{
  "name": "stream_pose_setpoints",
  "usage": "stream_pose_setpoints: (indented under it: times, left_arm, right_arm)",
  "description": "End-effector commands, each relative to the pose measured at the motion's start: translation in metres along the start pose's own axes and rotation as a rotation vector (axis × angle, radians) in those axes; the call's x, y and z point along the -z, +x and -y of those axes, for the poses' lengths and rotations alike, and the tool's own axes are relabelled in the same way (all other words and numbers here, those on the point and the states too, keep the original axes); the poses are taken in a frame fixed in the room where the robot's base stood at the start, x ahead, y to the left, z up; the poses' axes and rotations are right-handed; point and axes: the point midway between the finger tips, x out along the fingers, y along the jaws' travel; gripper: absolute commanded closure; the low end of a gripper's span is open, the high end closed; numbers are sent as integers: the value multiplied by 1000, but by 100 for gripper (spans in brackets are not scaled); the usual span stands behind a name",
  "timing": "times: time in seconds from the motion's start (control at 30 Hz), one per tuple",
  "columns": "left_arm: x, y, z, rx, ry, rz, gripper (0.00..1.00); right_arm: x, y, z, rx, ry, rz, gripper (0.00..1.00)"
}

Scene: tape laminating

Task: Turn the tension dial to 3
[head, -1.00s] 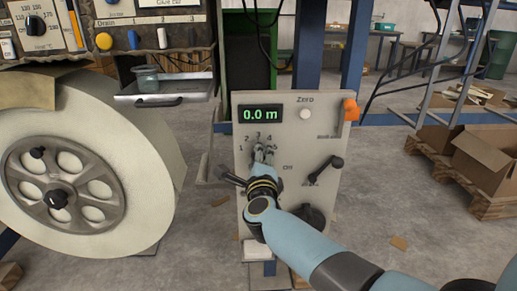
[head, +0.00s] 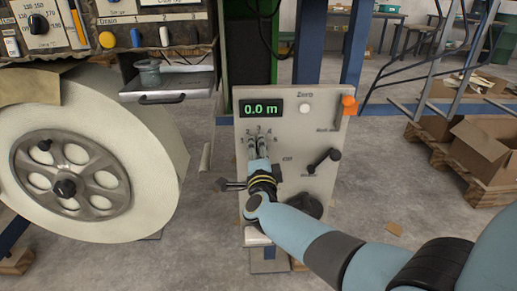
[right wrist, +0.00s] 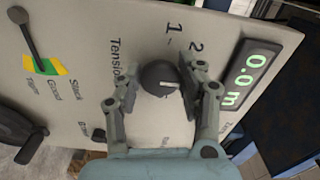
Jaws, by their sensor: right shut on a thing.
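The tension dial (right wrist: 160,77) is a round black knob with a pale mark on its face, on the grey control panel (head: 318,130). In the head view my right gripper (head: 258,147) covers the dial, just below the printed numbers. In the right wrist view my right gripper (right wrist: 158,88) has one finger on each side of the dial and is shut on it. The numbers 1 and 2 show beside the dial there; a finger hides where 3 would be. I cannot tell which number the mark points at. My left gripper is not in view.
The green display (head: 262,108) reads 0.0 m. A large cream roll (head: 125,130) stands at left, and cardboard boxes (head: 485,150) lie on a pallet at right.

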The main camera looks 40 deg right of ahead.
Motion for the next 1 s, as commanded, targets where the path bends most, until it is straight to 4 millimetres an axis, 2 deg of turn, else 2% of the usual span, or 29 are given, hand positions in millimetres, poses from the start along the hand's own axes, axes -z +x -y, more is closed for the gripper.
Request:
stream_pose_setpoints:
  times: [0.37, 0.4, 0.57, 0.73, 0.87, 1.0]
  left_arm:
    - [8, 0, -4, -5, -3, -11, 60]
    - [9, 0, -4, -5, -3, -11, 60]
    - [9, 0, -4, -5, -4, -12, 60]
    - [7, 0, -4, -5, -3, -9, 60]
    - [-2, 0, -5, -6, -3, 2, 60]
    - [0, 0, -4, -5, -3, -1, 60]
  right_arm:
    - [-1, -2, -3, -6, -4, 3, 94]
    - [-1, -2, -3, -6, -3, 3, 59]
    - [-1, -1, -2, -4, -3, 2, 39]
    - [0, -1, -1, -2, -3, 1, 39]
    - [0, -3, -1, -2, -2, 1, 39]
    - [-1, -19, -2, -3, -1, 2, 39]
